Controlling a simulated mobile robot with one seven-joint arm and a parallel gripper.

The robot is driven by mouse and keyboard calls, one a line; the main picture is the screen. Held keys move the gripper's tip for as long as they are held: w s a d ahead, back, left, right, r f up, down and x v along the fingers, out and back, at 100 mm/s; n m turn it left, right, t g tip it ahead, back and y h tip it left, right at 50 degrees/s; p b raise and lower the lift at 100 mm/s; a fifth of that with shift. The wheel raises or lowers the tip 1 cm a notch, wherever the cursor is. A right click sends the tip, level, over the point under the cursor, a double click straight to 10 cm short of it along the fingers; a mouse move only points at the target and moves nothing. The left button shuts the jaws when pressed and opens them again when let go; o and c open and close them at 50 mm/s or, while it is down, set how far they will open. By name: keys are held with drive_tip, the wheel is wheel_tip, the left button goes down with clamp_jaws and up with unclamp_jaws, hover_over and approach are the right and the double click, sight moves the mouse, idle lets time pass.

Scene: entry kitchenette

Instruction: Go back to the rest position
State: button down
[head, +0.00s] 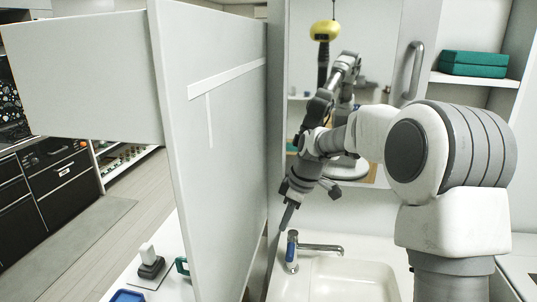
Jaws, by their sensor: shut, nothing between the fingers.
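My gripper (287,217) hangs at the end of my arm, pointing down, just above and left of the faucet (292,252). Its fingers look closed together and hold nothing. My arm reaches from the right side across the front of the mirror, bent at the elbow, with the wrist lowered toward the sink.
A tall pale partition (215,130) stands close left of my gripper. A white sink (345,278) lies below. A mirror (375,60) is behind my arm. Teal boxes (473,64) sit on a right shelf. A grey-and-white object (150,262) stands on the left counter.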

drive_tip(key=s+d+r+m+t+h, duration=0.1)
drive_tip(key=s+d+r+m+h, duration=0.2)
drive_tip(key=s+r, duration=0.55)
drive_tip(key=s+d+m+t, duration=0.1)
drive_tip(key=s+d+m, duration=0.1)
drive_tip(key=s, duration=0.5)
drive_tip(key=s+d+m+t, duration=0.1)
drive_tip(key=s+d+m, duration=0.1)
drive_tip(key=s+m, duration=0.3)
drive_tip(key=s+d+r+m+t, duration=0.1)
drive_tip(key=s+d+m, duration=0.1)
drive_tip(key=s, duration=0.8)
drive_tip(key=shift+s+m, duration=0.25)
drive_tip(key=shift+m, duration=0.55)
drive_tip(key=shift+r, duration=0.1)
